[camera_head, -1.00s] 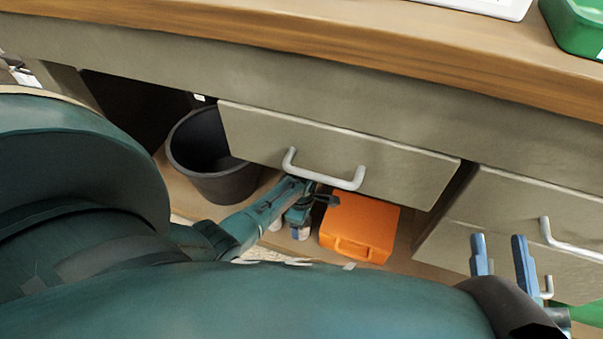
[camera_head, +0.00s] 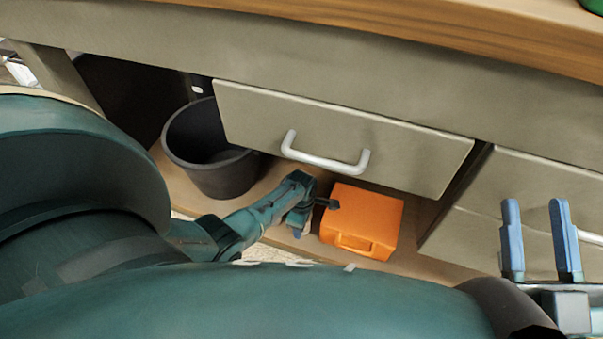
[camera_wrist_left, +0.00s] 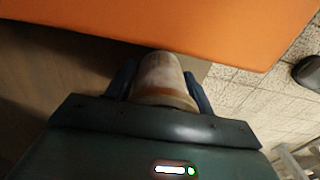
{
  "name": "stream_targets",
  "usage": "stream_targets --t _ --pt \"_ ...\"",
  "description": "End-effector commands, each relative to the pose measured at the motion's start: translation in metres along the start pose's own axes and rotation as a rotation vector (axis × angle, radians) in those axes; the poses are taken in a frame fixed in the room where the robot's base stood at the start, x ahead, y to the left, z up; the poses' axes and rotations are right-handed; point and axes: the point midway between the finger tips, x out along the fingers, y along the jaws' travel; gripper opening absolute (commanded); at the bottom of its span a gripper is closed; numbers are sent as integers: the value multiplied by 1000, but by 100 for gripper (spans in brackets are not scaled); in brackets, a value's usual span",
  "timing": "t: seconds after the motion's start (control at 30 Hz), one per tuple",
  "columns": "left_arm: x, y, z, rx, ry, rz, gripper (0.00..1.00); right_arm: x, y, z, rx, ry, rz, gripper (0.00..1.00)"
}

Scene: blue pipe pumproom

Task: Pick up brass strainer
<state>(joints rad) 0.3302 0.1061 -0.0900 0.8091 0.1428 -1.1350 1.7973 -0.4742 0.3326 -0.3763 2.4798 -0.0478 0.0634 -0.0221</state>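A pale tan, brassy cylindrical piece, which I take for the brass strainer (camera_wrist_left: 163,78), sits between the fingers of my left gripper (camera_wrist_left: 163,88) in the left wrist view. The blue fingers press close along both its sides, so the gripper looks shut on it. In the head view my left gripper (camera_head: 298,228) points down at the lower shelf beside the orange case, and the strainer is mostly hidden there. My right gripper (camera_head: 538,215) is open and empty in front of the right-hand drawers.
The orange case (camera_head: 364,222) lies just right of my left gripper; it also looms in the wrist view (camera_wrist_left: 180,25). A black bucket (camera_head: 210,160) stands to the left on the shelf. A drawer (camera_head: 335,140) with a pale handle hangs above, under the worktop (camera_head: 430,30).

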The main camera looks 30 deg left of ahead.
Motion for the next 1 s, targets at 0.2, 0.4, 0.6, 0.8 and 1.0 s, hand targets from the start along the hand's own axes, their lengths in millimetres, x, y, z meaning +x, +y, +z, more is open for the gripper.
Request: stream_targets --t 0.2,0.4,0.6,0.8,1.0 --pt "0 0 0 0 0 0 35 0 0 0 0 -1 0 36" --pt "0 0 0 0 0 0 22 0 0 0 0 -1 0 36" --pt "-2 0 0 0 0 0 22 1 0 -1 0 -2 0 36" --pt "-26 0 0 1 0 2 22 -11 -8 12 86 -137 15 36" --pt "-67 0 0 1 -1 1 22 -16 -8 15 63 -221 29 36"
